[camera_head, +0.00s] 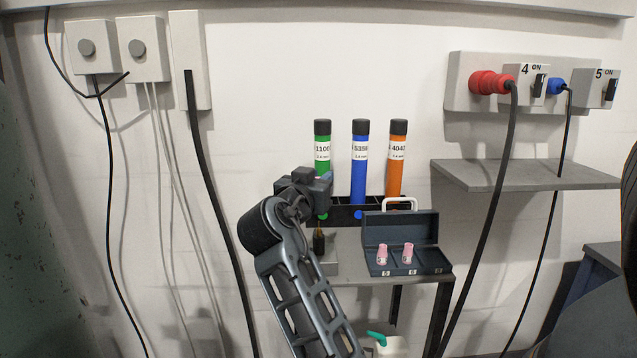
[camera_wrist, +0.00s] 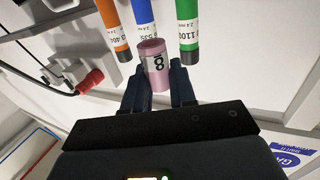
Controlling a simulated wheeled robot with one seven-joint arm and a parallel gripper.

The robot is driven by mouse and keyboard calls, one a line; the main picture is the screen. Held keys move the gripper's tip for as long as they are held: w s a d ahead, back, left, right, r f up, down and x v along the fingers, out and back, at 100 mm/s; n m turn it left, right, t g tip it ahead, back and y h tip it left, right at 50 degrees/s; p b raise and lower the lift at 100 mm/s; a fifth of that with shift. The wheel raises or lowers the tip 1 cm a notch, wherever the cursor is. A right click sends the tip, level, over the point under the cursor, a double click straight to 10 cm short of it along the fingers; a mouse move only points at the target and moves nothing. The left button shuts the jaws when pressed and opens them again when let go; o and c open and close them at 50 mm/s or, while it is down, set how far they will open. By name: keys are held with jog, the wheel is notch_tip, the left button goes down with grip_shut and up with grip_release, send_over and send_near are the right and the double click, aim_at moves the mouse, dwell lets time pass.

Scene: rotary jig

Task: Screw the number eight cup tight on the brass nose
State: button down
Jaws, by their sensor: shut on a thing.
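My gripper (camera_wrist: 156,78) is shut on the number eight cup (camera_wrist: 153,62), a pink tube with an 8 label, in the wrist view. The cup sticks out beyond the fingertips. In the head view my gripper (camera_head: 318,184) is above the left part of the bench, and the cup is hidden there. Below it stands a small dark upright piece with a thin brass-coloured top (camera_head: 318,231), seemingly the brass nose. The gripper is apart from it. The thread is too small to make out.
An open dark case (camera_head: 400,228) on the grey bench holds two pink cups (camera_head: 382,254) and an empty right-hand slot. Green (camera_head: 322,150), blue (camera_head: 359,160) and orange (camera_head: 397,155) tubes stand in a rack behind. Cables hang down the wall on both sides.

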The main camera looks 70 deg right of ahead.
jog(key=shift+f+b, duration=2.8)
jog(key=shift+f, duration=0.2)
jog(key=shift+f+b, duration=1.45)
jog(key=shift+b, duration=0.15)
jog(key=shift+f, duration=0.1)
jog(key=shift+m+g+b, duration=1)
jog(key=shift+g+b, duration=0.25)
jog(key=shift+g, duration=0.35)
jog(key=shift+m+g+y+b, duration=0.4)
jog(key=shift+m+g+b, duration=0.4)
jog(key=shift+g, duration=0.4)
jog(key=shift+m+g+y+b, duration=1.25)
jog(key=shift+m+g, duration=0.45)
jog(key=shift+g, duration=0.7)
jog(key=shift+m+g+y+b, duration=0.9)
jog(key=shift+m+g+y, duration=1.1)
jog(key=shift+g+y, duration=0.2)
